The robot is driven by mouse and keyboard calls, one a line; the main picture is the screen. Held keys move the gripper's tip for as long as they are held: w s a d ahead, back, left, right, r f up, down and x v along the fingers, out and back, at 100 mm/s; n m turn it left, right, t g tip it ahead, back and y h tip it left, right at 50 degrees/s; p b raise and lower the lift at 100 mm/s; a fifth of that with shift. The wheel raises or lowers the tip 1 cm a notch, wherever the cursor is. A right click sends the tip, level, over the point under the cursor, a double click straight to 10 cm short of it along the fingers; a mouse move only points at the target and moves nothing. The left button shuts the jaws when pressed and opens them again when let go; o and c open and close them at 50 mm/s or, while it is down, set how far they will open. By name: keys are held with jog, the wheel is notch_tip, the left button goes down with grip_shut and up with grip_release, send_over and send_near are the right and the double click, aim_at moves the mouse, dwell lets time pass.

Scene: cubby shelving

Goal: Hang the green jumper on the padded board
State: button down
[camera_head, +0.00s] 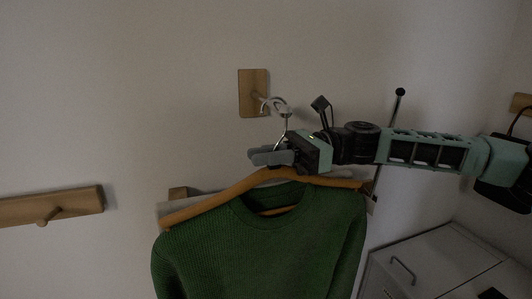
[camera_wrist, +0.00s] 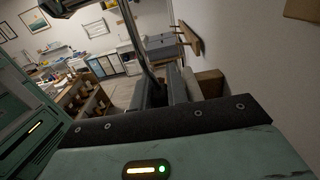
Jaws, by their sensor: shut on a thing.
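The green jumper (camera_head: 262,245) hangs on a wooden hanger (camera_head: 222,203) in the head view. My gripper (camera_head: 270,157) is shut on the hanger at the base of its metal hook (camera_head: 286,122). The hook also rises between my fingers (camera_wrist: 160,95) in the wrist view (camera_wrist: 138,42). In the head view the hook's curl overlaps the peg of a small upright wooden board (camera_head: 253,88); I cannot tell whether it rests on the peg. Another board (camera_head: 181,192), with a pale strip, is mostly hidden behind the hanger. Which board is padded is unclear.
A long wooden board with a peg (camera_head: 60,206) is on the wall at left. A pale cabinet (camera_head: 425,262) stands at lower right, below my arm. The wall above the small board is clear. The wrist view shows a cluttered room behind.

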jog(key=c, duration=1.3)
grip_release()
jog(key=shift+f, duration=0.1)
jog(key=b+v, duration=0.6)
jog(key=v, duration=1.1)
jog(key=shift+b, duration=0.4)
jog(key=p+v, duration=0.5)
jog(key=v, duration=0.3)
jog(key=shift+d, duration=0.2)
jog(key=shift+w, duration=0.1)
